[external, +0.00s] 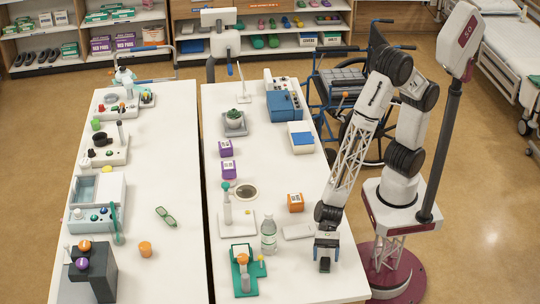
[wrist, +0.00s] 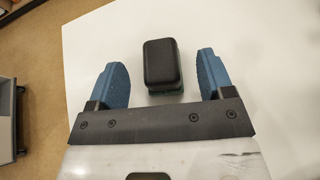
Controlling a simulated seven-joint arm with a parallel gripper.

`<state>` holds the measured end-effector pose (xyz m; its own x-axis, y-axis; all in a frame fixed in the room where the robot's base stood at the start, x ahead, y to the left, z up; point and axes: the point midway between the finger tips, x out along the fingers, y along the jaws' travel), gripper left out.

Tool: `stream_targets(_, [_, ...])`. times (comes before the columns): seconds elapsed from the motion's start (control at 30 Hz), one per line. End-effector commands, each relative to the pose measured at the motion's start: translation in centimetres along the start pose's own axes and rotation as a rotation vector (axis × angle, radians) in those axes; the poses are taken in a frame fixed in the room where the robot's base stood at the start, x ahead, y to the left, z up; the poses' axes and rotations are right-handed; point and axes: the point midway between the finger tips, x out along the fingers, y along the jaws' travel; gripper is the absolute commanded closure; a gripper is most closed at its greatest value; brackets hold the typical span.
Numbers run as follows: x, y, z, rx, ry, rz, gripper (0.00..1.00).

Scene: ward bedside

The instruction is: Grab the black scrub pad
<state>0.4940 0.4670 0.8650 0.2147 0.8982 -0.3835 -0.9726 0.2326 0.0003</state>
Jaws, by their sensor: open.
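The black scrub pad (wrist: 162,62) lies on the white table in the wrist view. It is a rounded dark block with a thin green layer showing at its lower edge. My gripper (wrist: 164,66) is open, with one blue finger to the left and one to the right of the pad in the picture. A gap shows on each side, and neither finger touches it. In the external view my gripper (external: 326,252) points down over the near right part of the right table, with the dark pad (external: 325,265) at its fingertips. The height left above the table is hard to tell.
A clear bottle (external: 268,236), a green stand (external: 243,270) and a pale flat slab (external: 298,231) are left of my gripper. An orange box (external: 295,202) stands farther back. The white tabletop (external: 350,285) is bare around the pad, with its right edge close by.

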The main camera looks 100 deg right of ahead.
Motion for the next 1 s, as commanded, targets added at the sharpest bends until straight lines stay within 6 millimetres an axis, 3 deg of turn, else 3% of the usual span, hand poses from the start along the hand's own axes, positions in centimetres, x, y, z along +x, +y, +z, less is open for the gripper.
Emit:
stream_targets(0.3, [2.5, 0.0, 0.1, 0.000, 0.000, 0.000, 0.26])
stream_targets(0.87, [2.6, 0.0, 0.1, 0.000, -0.001, -0.001, 0.26])
stream_targets(1.0, [2.6, 0.0, 0.1, 0.000, -0.001, -0.001, 0.42])
